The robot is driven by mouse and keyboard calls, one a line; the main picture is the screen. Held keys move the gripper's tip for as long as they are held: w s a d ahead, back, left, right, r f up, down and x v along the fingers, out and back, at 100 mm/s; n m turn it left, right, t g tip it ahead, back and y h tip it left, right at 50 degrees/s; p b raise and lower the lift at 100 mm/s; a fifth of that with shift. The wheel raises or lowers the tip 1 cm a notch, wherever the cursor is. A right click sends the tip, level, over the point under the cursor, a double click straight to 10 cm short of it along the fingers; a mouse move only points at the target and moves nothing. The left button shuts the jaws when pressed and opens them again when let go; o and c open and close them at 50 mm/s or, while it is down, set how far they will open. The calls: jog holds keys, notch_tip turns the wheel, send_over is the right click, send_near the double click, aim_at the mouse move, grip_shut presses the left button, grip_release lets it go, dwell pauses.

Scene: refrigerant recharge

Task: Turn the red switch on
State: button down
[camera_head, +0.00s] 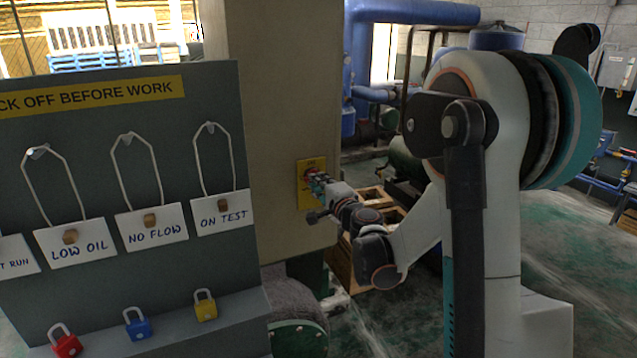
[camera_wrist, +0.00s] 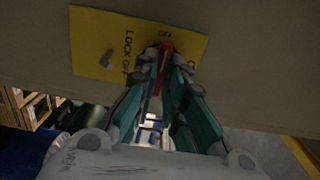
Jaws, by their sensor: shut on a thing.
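The red switch (camera_wrist: 166,50) sits on a yellow plate (camera_wrist: 105,60) with "LOCK OFF" lettering, fixed to a beige panel. In the head view the yellow plate (camera_head: 304,200) is on the panel's face right of the tag board, and only a little red shows beside my fingers. My gripper (camera_head: 318,180) reaches the plate from the right. In the wrist view its teal-padded fingers (camera_wrist: 160,62) are closed on the red switch handle. The fingers hide much of the switch, so its exact angle is hard to tell.
A dark board (camera_head: 110,90) stands close at left with hanging tags such as "LOW OIL" (camera_head: 68,241). Red (camera_head: 66,345), blue (camera_head: 138,328) and yellow (camera_head: 205,308) padlocks sit on its ledge. Wooden crates (camera_head: 375,200) and blue pipes (camera_head: 425,12) lie behind my arm.

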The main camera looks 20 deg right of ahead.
jog(key=shift+f, duration=0.1)
jog(key=m+b, duration=0.1)
jog(key=m, duration=0.3)
jog(key=shift+s+m, duration=0.1)
jog(key=shift+m, duration=0.2)
jog(key=m+b, duration=0.1)
jog(key=m, duration=0.3)
jog(key=shift+m, duration=0.3)
jog(key=m+b, duration=0.1)
jog(key=m, duration=0.3)
dwell(0.3)
